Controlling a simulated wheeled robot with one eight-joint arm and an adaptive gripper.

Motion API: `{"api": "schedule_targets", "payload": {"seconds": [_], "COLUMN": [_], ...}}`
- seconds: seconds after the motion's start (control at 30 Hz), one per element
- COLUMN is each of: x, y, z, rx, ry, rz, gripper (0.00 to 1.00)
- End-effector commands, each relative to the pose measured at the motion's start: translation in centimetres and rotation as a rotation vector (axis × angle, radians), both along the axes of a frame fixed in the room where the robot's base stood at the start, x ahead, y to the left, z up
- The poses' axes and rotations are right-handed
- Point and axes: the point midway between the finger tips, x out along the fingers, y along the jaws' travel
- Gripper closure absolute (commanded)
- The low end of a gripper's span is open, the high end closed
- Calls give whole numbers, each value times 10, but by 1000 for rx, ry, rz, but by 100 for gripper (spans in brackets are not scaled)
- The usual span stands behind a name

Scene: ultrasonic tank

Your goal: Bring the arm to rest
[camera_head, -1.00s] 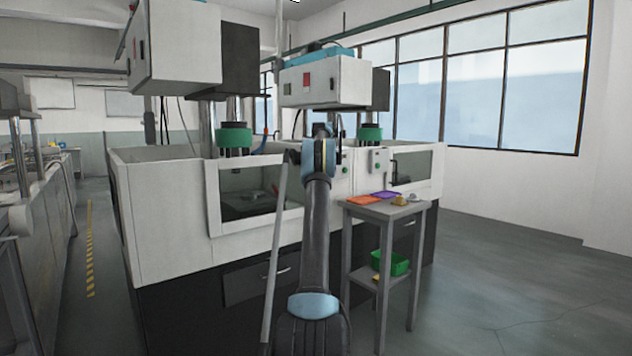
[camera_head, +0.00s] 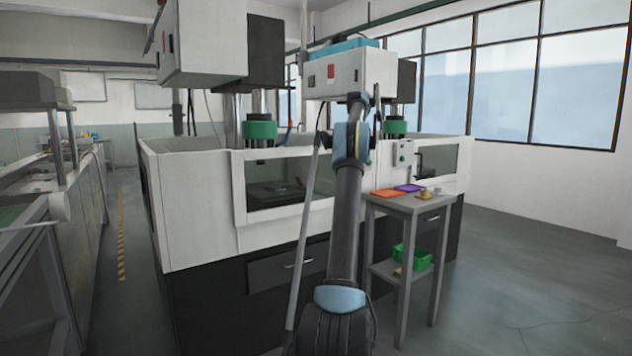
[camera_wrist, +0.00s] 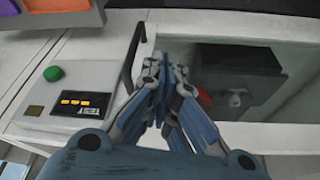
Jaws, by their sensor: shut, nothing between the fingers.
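My arm (camera_head: 346,220) stands raised in front of the white tank unit in the head view. I cannot make out the fingers there. In the wrist view my gripper (camera_wrist: 160,122) is shut and empty, its blue-grey fingers close together. The fingers overlap the picture of the tank window (camera_wrist: 262,124); I cannot tell how far they are from it. The white tank unit (camera_head: 190,210) has a window (camera_head: 285,185) with dark contents behind it. A control panel (camera_wrist: 75,100) with a green button (camera_wrist: 53,73) lies left of the fingers in the wrist view.
A small grey table (camera_head: 408,206) stands right of my arm, with an orange tray (camera_head: 386,194) and a purple tray (camera_head: 409,188). A green basket (camera_head: 412,257) sits on its lower shelf. Benches (camera_head: 85,210) line the left. Open floor (camera_head: 540,270) lies at right.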

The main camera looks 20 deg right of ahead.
Motion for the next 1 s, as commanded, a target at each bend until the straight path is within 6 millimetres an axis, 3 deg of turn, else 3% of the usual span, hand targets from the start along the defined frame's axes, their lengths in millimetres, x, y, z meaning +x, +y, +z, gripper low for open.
{"api": "schedule_targets", "payload": {"seconds": [0.17,0.37,0.63,1.0], "x": [-5,-30,-83,-173], "y": [8,44,104,180], "z": [4,20,36,36], "rx": [0,3,8,10], "ry": [2,15,35,62], "rz": [1,0,-7,-18], "gripper": [100,100,100,100]}}
